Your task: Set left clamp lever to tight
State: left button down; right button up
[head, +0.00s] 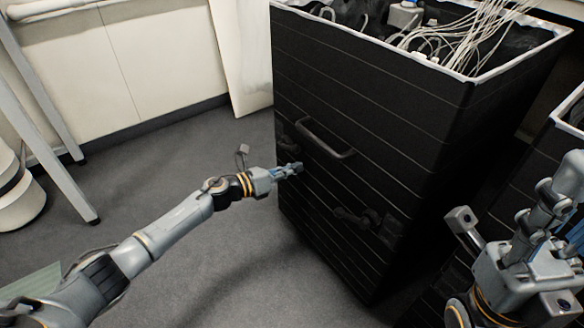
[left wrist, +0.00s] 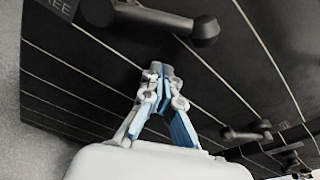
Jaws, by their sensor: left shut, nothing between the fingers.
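A black cabinet (head: 400,150) carries two dark clamp levers on its front. The left clamp lever (head: 286,143) is at the front's left edge, partly lost against the black. My left gripper (head: 291,169) is shut and empty, just below it in the head view. In the left wrist view the fingertips (left wrist: 160,72) meet, and a large lever arm with a rounded end (left wrist: 205,30) lies beyond them, apart. A label ending in "REE" (left wrist: 50,5) is at the top left. I cannot read the lever's setting. My right gripper (head: 560,185) is at the right; its fingers are unclear.
A bar handle (head: 326,140) juts from the cabinet front, right of my left gripper. A second clamp lever (head: 357,216) is lower right. Cables (head: 465,40) fill the cabinet's open top. Another black cabinet (head: 530,165) stands at right.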

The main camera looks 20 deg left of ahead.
pick_arm(q)
jog(key=p+v, duration=0.3)
jog(key=v, duration=0.7)
jog(key=shift+a, duration=0.15)
